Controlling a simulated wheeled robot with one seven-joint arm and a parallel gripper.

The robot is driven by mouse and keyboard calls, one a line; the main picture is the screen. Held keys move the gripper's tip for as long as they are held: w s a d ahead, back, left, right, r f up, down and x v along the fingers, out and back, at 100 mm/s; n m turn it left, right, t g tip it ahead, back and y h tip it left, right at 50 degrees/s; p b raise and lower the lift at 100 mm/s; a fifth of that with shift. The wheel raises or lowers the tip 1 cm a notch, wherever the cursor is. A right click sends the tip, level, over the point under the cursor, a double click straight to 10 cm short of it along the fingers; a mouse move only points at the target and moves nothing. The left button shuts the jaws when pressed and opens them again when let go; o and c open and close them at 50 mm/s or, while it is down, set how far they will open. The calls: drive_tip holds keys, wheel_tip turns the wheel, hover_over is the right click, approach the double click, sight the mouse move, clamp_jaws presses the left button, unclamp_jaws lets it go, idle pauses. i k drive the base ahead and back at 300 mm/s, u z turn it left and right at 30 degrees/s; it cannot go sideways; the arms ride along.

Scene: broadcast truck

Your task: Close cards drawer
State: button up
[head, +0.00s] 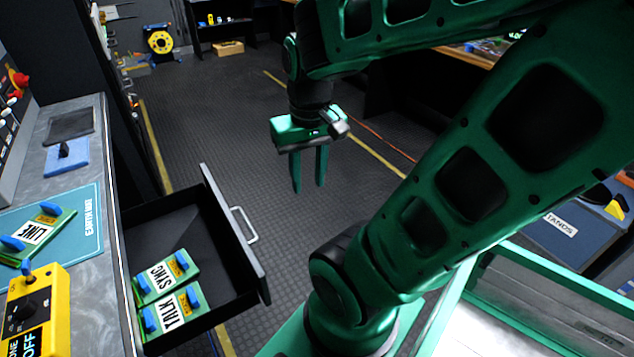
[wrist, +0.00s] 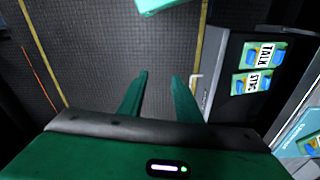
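The cards drawer (head: 185,222) stands pulled out from under the counter at the left of the head view. Its dark front panel (head: 233,235) has a light metal handle (head: 245,225) on the outer side. Two green cards marked SYNC (head: 166,276) and TALK (head: 172,313) lie inside. In the wrist view the drawer (wrist: 226,75) shows at the right, with its handle (wrist: 194,92) near the right finger. My gripper (head: 308,190) is empty, with its two fingers apart, pointing down above the floor beyond the drawer front. In the wrist view its fingers (wrist: 160,80) are also apart.
The floor (head: 225,110) beyond the drawer is mostly clear. An orange cable (head: 385,143) lies at the right.

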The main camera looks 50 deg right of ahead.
sight(197, 220)
drive_tip(key=u, duration=1.2)
drive_tip(key=k, duration=1.7)
drive_tip(key=z, duration=0.9)
drive_tip(key=i, duration=1)
drive_tip(key=u, duration=0.1)
